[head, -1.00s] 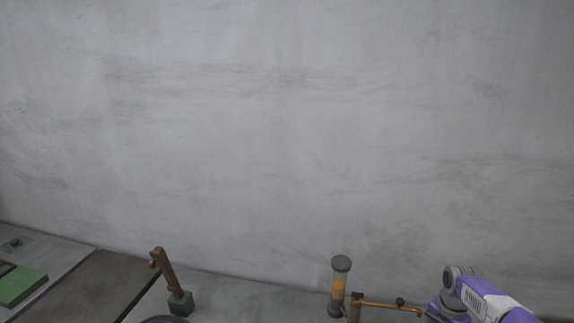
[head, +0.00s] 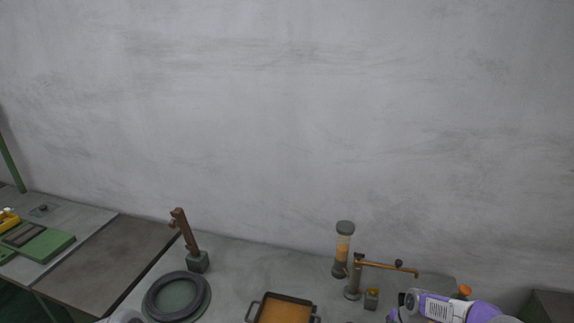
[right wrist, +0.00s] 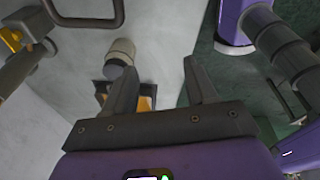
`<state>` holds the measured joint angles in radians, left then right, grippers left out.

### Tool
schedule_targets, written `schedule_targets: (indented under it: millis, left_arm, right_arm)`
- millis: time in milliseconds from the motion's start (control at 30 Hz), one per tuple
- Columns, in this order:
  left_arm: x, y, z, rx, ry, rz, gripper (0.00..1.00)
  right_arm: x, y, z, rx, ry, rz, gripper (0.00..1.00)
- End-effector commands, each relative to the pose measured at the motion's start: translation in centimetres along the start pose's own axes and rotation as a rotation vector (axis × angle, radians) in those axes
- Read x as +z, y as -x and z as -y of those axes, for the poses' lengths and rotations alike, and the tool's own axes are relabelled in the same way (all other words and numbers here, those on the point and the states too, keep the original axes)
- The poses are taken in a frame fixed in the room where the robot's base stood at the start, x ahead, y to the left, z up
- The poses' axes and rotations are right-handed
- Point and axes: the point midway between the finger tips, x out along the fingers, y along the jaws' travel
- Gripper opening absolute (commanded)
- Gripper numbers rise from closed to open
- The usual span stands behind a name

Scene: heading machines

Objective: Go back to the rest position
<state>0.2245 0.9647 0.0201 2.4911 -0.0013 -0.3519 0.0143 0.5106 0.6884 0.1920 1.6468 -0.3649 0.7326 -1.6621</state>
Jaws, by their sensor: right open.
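My right gripper (right wrist: 158,68) is open in the right wrist view, its two dark fingers apart with nothing between them. In that view a pale, rounded cylinder (right wrist: 121,52) shows beyond the left finger; I cannot tell how far away it is. My right arm (head: 440,307), purple and white, enters at the bottom right of the head view, low over the bench. The fingers of the right gripper cannot be made out there. My left gripper is not in view.
Along the wall, the bench holds an orange-filled cylinder (head: 343,250), a brown-armed stand (head: 353,278), a black-rimmed orange tray (head: 284,311), a dark ring (head: 152,300) and a rust-brown lever (head: 185,232). A green block (head: 48,246) lies at left.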

Motion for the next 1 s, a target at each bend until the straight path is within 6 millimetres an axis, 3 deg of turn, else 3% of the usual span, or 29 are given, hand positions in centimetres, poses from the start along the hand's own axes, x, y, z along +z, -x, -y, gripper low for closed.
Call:
schedule_targets:
  millis: [33, 200, 333, 500, 700, 1000]
  left_arm:
    - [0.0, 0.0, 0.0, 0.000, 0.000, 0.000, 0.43]
    - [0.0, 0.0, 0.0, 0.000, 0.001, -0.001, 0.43]
    - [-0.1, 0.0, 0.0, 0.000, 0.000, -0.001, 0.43]
    - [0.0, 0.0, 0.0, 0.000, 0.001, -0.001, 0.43]
    - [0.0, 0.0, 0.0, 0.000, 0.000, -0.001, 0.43]
    - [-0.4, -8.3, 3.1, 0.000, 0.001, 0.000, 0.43]
  right_arm:
    - [-2.1, -2.1, 1.0, -0.010, -0.080, -0.032, 0.57]
    - [-8.6, -8.2, 5.2, -0.038, -0.483, -0.126, 0.57]
    - [-12.7, -11.6, 9.6, -0.084, -0.822, -0.164, 0.57]
    - [-16.4, -14.3, 16.1, -0.143, -1.268, -0.158, 0.57]
    - [-18.4, -15.1, 23.8, -0.171, -1.755, -0.085, 0.57]
    - [-16.5, -23.8, 24.0, -0.161, -1.785, -0.093, 0.57]
